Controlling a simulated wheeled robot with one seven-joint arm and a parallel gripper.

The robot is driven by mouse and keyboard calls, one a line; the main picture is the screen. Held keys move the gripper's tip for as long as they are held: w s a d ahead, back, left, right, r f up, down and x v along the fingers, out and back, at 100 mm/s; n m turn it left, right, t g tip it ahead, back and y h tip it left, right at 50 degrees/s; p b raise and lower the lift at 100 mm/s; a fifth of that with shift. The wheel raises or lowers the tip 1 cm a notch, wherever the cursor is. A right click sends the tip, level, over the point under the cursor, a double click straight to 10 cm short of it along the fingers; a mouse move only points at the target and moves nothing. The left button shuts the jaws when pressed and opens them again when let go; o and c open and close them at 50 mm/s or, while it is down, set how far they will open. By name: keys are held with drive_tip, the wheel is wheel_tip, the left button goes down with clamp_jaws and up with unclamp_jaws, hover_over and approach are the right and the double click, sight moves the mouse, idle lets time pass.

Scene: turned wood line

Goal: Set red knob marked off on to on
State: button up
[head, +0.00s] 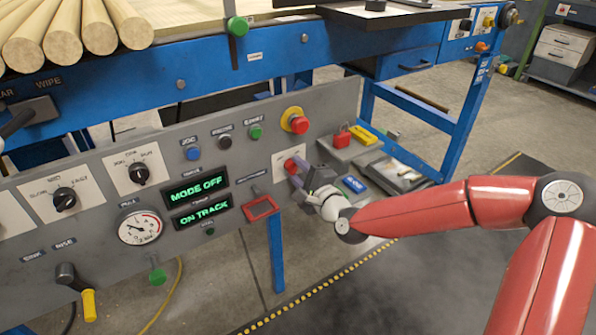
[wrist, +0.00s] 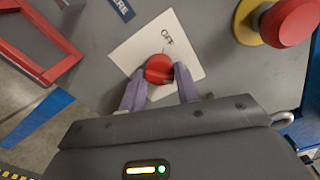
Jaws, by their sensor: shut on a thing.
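The red knob (head: 291,165) sits on a white label plate at the right part of the grey control panel. In the wrist view the red knob (wrist: 159,69) is between the two purple fingers of my gripper (wrist: 160,84), which are shut on it. Which way the knob points cannot be told.
A large red mushroom button (head: 297,121) on a yellow ring is just above the knob. A red frame (head: 261,208) stands out at lower left. Displays (head: 198,189) read MODE OFF and ON TRACK. A tray with a red padlock (head: 341,138) lies to the right.

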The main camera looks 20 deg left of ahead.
drive_tip(key=o, duration=1)
drive_tip(key=v, duration=0.7)
drive_tip(key=shift+s+d, duration=0.25)
drive_tip(key=shift+d, duration=0.05)
